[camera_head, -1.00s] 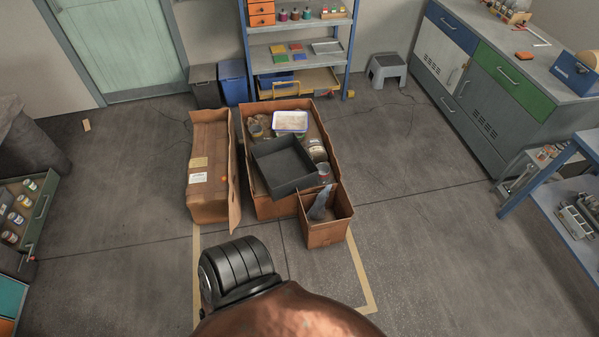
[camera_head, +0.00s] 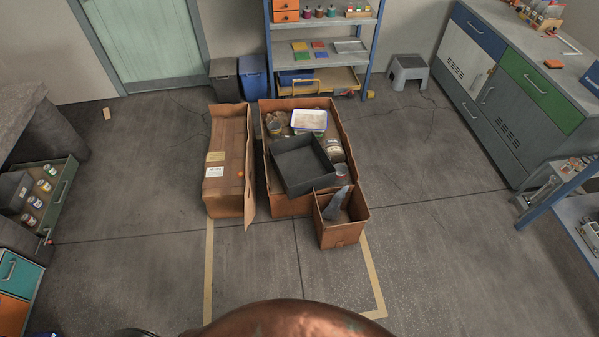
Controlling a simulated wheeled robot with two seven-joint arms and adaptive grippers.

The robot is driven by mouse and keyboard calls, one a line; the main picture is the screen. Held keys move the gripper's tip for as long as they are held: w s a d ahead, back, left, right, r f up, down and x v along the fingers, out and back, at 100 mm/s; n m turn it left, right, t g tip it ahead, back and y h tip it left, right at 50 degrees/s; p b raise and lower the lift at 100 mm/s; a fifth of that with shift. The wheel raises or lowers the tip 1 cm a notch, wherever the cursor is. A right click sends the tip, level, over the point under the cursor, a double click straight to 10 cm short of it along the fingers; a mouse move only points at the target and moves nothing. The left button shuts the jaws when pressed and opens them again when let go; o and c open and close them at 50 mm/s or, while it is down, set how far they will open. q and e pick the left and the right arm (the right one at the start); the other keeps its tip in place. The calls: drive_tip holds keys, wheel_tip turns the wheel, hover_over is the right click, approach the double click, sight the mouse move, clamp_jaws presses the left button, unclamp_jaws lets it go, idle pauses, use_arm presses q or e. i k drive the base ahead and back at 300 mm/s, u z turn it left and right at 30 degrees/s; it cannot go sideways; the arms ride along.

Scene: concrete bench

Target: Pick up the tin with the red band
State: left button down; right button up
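No tin with a clear red band can be made out at this size. Neither of my grippers shows in the head view.
The dark grey tray (camera_head: 304,165) and a white tub (camera_head: 309,120) lie in the carton. A smaller open box (camera_head: 340,235) stands in front, a tall carton (camera_head: 226,165) at left. Shelves (camera_head: 318,65) and cabinets (camera_head: 500,95) stand behind and right. The floor in front is mostly clear.

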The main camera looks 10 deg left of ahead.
sight(342, 170)
drive_tip(key=u, duration=0.6)
drive_tip(key=k, duration=0.6)
drive_tip(key=u, duration=1.05)
drive_tip(key=i, duration=1.45)
drive_tip(key=z, duration=0.9)
drive_tip(key=i, duration=0.6)
drive_tip(key=z, duration=0.65)
